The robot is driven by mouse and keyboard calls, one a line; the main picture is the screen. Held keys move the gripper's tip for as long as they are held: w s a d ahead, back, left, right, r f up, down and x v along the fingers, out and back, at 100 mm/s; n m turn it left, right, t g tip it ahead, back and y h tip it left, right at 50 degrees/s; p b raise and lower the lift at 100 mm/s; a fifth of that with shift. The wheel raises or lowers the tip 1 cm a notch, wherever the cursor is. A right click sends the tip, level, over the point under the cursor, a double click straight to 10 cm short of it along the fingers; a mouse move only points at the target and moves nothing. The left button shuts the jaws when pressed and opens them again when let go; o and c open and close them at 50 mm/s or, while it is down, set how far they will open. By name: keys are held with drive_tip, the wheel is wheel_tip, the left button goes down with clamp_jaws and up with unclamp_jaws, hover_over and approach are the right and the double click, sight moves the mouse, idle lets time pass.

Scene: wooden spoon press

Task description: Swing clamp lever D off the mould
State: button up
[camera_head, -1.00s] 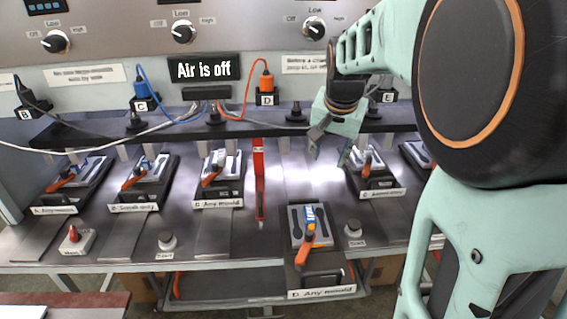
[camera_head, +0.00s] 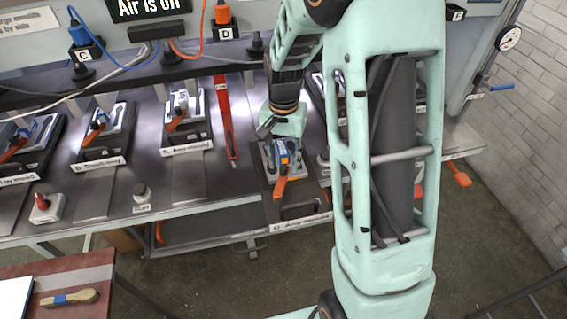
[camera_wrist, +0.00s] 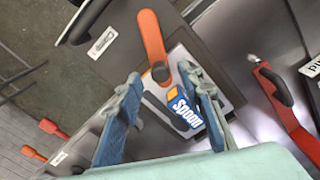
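Clamp lever D (camera_head: 280,188) is an orange handle on the pulled-forward station labelled "D: Any mould". It points toward the front. In the wrist view the lever (camera_wrist: 151,35) runs from a dark pivot at the mould's edge out over the black base. The mould (camera_wrist: 218,82) is a pale metal plate with a blue "Spoon" label (camera_wrist: 186,112). My gripper (camera_head: 282,136) is above the back of this mould. In the wrist view my gripper (camera_wrist: 160,76) is open, its blue-grey fingers either side of the label and pivot, with nothing clearly held. Whether the fingers touch anything is unclear.
Similar stations with orange levers stand to the left, including one mould station (camera_head: 186,118). A red bar (camera_head: 226,115) stands left of D. A red-handled knob (camera_head: 44,207) sits at the bench front. A brown table (camera_head: 75,303) holds a wooden brush-like item.

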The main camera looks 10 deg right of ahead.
sight(282, 178)
drive_tip(key=shift+f, duration=1.05)
clamp_jaws()
